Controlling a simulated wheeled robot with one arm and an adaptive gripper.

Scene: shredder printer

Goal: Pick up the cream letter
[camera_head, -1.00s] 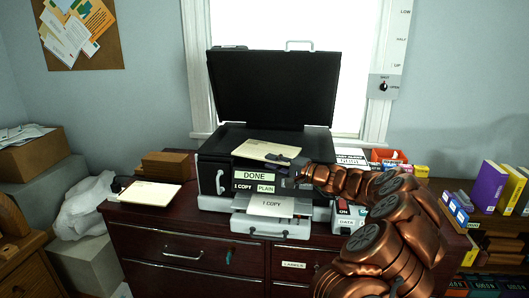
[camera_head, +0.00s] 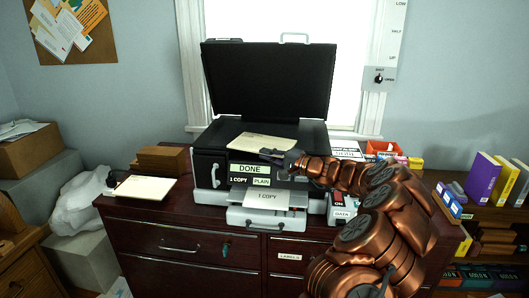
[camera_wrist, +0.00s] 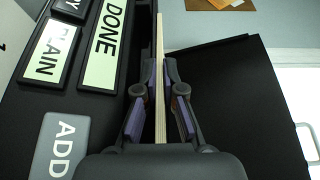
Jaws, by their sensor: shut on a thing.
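A cream letter (camera_head: 262,141) is at the open top of the black copier (camera_head: 207,165), over the front of its glass. My gripper (camera_head: 272,155) is at the letter's front edge, just above the copier's front panel. In the wrist view the letter (camera_wrist: 160,50) shows edge-on as a thin pale strip, and my gripper (camera_wrist: 159,105) is shut on it with purple pads on both sides. I cannot tell whether the letter touches the glass. A second cream sheet (camera_head: 145,188) lies on the cabinet at the left.
The copier lid (camera_head: 267,80) stands open behind the letter. Brown boxes (camera_head: 162,158) stand left on the dark cabinet (camera_head: 190,240). Small boxes and a red bin (camera_head: 383,149) stand right.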

